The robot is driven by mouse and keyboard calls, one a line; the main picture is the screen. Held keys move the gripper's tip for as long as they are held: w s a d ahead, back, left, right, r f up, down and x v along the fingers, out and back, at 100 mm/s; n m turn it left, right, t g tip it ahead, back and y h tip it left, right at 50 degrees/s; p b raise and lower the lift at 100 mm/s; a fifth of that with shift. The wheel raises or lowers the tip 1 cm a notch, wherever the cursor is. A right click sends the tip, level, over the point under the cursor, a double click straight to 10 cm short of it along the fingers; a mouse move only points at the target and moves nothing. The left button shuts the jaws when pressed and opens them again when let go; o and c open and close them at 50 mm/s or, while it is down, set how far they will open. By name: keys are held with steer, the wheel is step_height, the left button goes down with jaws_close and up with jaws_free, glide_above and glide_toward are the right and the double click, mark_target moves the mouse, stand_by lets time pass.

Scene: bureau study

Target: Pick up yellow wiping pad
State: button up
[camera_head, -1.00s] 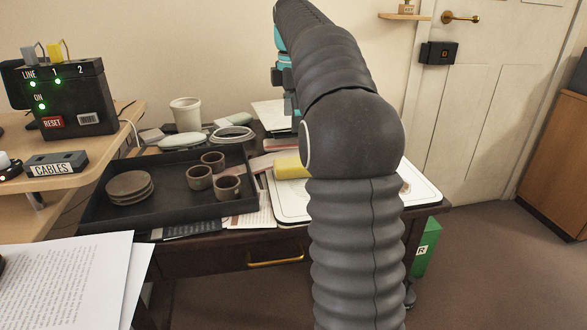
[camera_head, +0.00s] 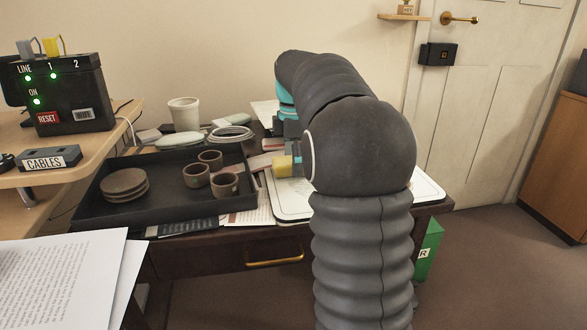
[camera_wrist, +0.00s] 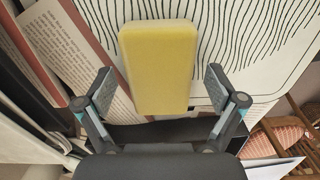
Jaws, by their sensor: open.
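The yellow wiping pad (camera_wrist: 160,68) is a plain yellow block in the wrist view. It lies on a white mat with black wavy lines (camera_wrist: 250,35). My gripper (camera_wrist: 161,88) is open, with one finger on each side of the pad's lower part and a visible gap to each. I cannot tell whether the fingers are down at the pad's height. In the head view only the left part of the pad (camera_head: 284,166) shows, since my arm hides the rest. My gripper is mostly hidden there behind the arm.
Left of the mat, a black tray (camera_head: 150,213) holds stacked brown saucers (camera_head: 124,184) and small brown cups (camera_head: 197,175). A white cup (camera_head: 185,114) and a coiled cable (camera_head: 231,134) stand behind it. Printed papers (camera_wrist: 85,50) lie beside the pad.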

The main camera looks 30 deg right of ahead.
steer(key=c, duration=1.2)
step_height(320, 180, up, 4)
steer(key=shift+r+p, duration=0.1)
steer(key=shift+p, duration=0.5)
steer(key=s+d+r, duration=0.2)
steer(key=s, duration=0.1)
steer(key=s+d+r, duration=0.2)
steer(key=d, duration=0.1)
steer(key=s+d+r, duration=0.2)
steer(key=s+d, duration=0.1)
steer(key=shift+s+r+p, duration=0.3)
steer(key=shift+r+p, duration=0.1)
